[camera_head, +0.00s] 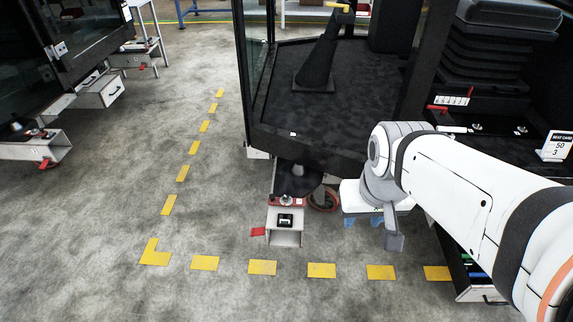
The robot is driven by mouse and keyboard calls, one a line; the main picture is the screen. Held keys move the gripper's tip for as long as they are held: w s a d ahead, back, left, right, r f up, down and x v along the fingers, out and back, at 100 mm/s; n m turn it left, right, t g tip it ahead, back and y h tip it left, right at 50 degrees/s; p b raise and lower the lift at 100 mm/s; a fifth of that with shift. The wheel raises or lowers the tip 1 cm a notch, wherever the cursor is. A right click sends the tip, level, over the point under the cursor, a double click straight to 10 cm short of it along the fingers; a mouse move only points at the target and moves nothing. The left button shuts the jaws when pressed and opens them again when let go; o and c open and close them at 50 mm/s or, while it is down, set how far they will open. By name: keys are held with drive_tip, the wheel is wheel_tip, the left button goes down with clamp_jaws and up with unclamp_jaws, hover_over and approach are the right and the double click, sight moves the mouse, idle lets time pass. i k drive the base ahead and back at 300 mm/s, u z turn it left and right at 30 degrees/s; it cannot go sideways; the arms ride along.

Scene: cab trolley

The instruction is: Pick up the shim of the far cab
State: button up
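The middle cab (320,100) has a dark floor and stands on a trolley. A small black piece with a pale middle (286,220) lies on the trolley's front bracket (285,239); I cannot tell for sure whether it is the shim. A small white piece (293,134) lies at the cab floor's front edge. My gripper (363,222) hangs right of the bracket, apart from it. Its two blue tips look spread with nothing seen between them. Another cab (85,40) stands at the left; no shim is clear on it.
A red lever (258,232) sticks out left of the bracket. A red-rimmed wheel (323,199) is behind it. Yellow floor dashes (262,267) run along the front and up the left aisle, which is clear. A seat (505,60) and a label stand (556,146) are at the right.

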sight(288, 221)
drive_tip(key=z, duration=0.1)
drive_tip(key=k, duration=0.35)
drive_tip(key=u, duration=0.4)
drive_tip(key=i, duration=1)
drive_tip(key=u, duration=1)
drive_tip(key=k, duration=0.35)
